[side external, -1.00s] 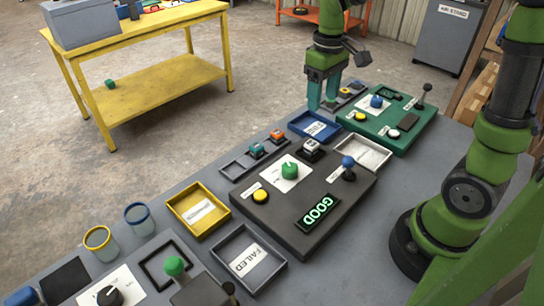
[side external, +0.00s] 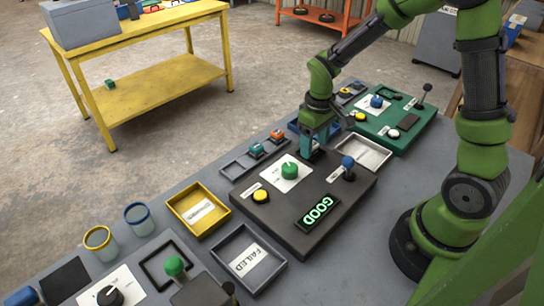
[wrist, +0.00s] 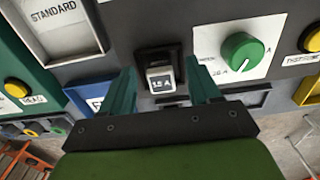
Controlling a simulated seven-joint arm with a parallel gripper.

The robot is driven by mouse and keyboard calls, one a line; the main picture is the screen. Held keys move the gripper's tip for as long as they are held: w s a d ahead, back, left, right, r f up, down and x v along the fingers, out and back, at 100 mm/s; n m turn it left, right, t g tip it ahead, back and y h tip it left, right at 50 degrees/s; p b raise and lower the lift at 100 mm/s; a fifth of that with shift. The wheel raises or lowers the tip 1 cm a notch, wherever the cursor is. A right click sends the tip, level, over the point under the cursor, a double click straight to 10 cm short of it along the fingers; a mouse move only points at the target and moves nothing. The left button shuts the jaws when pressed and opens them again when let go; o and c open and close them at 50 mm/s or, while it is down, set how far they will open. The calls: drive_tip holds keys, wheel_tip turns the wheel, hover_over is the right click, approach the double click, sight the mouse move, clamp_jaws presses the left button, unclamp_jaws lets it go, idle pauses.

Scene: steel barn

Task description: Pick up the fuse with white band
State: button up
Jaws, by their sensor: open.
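The fuse with white band (wrist: 160,80) sits upright in a black socket (wrist: 155,58) on the dark tester panel (side external: 272,208). In the wrist view it is pale with a dark label that seems to read "1.5 A". My gripper (wrist: 162,92) is open, with one teal finger on each side of the fuse and a gap to each. In the side view my gripper (side external: 312,150) is low over the panel's far edge and hides the fuse.
The green knob (side external: 290,170) is close beside the socket, and a blue-topped lever (side external: 348,163) stands to its right. A rail with orange and teal fuses (side external: 266,145) lies to the left. Blue (wrist: 92,101), white (side external: 363,151) and yellow (side external: 183,206) trays surround the panel.

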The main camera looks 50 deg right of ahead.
clamp_jaws()
idle(0.4)
